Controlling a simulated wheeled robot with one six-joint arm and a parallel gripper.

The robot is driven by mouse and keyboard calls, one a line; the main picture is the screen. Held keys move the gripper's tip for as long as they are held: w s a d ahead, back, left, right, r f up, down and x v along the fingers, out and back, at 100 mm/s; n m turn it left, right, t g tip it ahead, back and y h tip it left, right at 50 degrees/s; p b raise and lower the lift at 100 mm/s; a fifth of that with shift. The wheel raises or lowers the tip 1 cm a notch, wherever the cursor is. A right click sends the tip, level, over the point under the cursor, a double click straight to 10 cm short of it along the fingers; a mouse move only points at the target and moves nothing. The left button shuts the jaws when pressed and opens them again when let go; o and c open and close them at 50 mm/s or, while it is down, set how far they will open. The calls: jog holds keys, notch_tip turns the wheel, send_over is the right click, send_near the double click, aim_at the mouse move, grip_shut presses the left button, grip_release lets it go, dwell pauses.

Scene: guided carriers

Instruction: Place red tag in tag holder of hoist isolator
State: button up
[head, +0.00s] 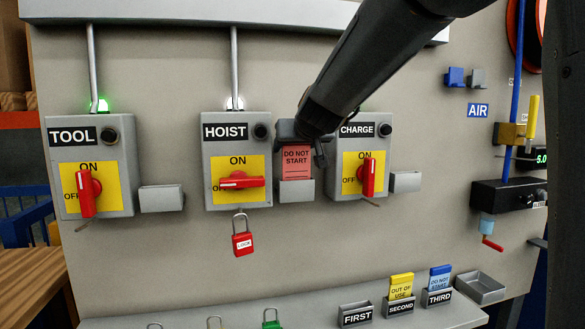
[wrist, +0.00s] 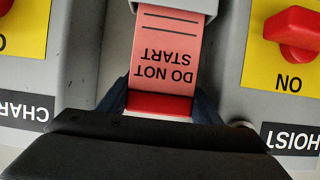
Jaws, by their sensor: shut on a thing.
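The red tag (head: 296,163), marked DO NOT START, stands upright with its lower end inside the grey tag holder (head: 297,191) right of the HOIST isolator (head: 238,160). It also shows in the wrist view (wrist: 170,50), upside down, with its lower end behind the holder wall (wrist: 178,5). My gripper (head: 304,140) is shut on the top edge of the tag. In the wrist view the jaws (wrist: 160,105) grip its red upper strip. The HOIST switch handle lies horizontal, and a red LOCK padlock (head: 242,243) hangs below the box.
The TOOL isolator (head: 90,165) with its empty holder (head: 161,198) is at left. The CHARGE isolator (head: 359,160) is close on the right, with its holder (head: 406,182). Below, a shelf carries FIRST (head: 356,315), SECOND and THIRD slots; yellow (head: 401,286) and blue (head: 439,278) tags stand in the latter two.

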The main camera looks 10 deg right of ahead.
aim_at(293, 160)
jog(key=shift+f+b, duration=1.8)
jog(key=shift+f, duration=0.05)
jog(key=shift+w+f, duration=0.15)
jog(key=shift+f+b, duration=0.2)
jog(key=shift+b, duration=0.15)
jog(key=o, duration=1.5)
jog(key=shift+c, duration=0.2)
jog(key=shift+r, duration=0.1)
